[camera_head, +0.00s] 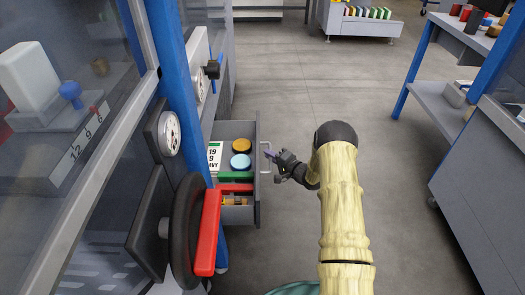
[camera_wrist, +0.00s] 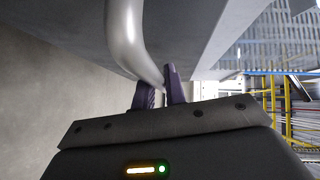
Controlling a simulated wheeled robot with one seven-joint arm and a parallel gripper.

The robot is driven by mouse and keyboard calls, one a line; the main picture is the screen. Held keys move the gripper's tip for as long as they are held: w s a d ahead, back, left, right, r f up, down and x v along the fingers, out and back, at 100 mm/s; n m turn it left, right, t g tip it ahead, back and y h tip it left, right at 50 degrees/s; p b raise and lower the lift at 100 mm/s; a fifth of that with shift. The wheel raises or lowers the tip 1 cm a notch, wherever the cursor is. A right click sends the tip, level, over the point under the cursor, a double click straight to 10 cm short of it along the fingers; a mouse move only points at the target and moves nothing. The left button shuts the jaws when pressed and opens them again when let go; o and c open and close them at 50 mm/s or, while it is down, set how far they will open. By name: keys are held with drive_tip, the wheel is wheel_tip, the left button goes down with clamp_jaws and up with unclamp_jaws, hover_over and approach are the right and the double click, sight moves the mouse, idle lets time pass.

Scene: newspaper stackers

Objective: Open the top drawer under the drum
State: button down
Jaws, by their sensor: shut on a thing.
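The grey drawer (camera_head: 258,193) stands out from the cabinet in the head view, with its inside showing. Its pale bar handle (camera_head: 267,160) is on the front face. My gripper (camera_head: 272,156) is at the handle from the right. In the wrist view the handle (camera_wrist: 127,38) curves down to my gripper's purple fingers (camera_wrist: 160,88), which are shut on it. The drawer front (camera_wrist: 205,30) shows behind the handle. The drum is not clearly identifiable.
The drawer holds a labelled card (camera_head: 214,156), a yellow round tin (camera_head: 241,145), a blue round tin (camera_head: 240,162) and smaller items. A black wheel with a red handle (camera_head: 208,232) stands close at the near left. Open floor (camera_head: 325,90) lies beyond my arm. A grey bench (camera_head: 440,100) is at right.

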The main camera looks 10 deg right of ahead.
drive_tip(key=s+d+p, duration=0.1)
drive_tip(key=d, duration=0.6)
drive_tip(key=shift+s+d+f, duration=0.15)
drive_tip(key=shift+s+d, duration=0.05)
drive_tip(key=c, duration=1.5)
unclamp_jaws()
drive_tip(key=shift+o, duration=0.2)
drive_tip(key=shift+d, duration=0.15)
drive_tip(key=p+v, duration=0.6)
drive_tip(key=v, duration=1.1)
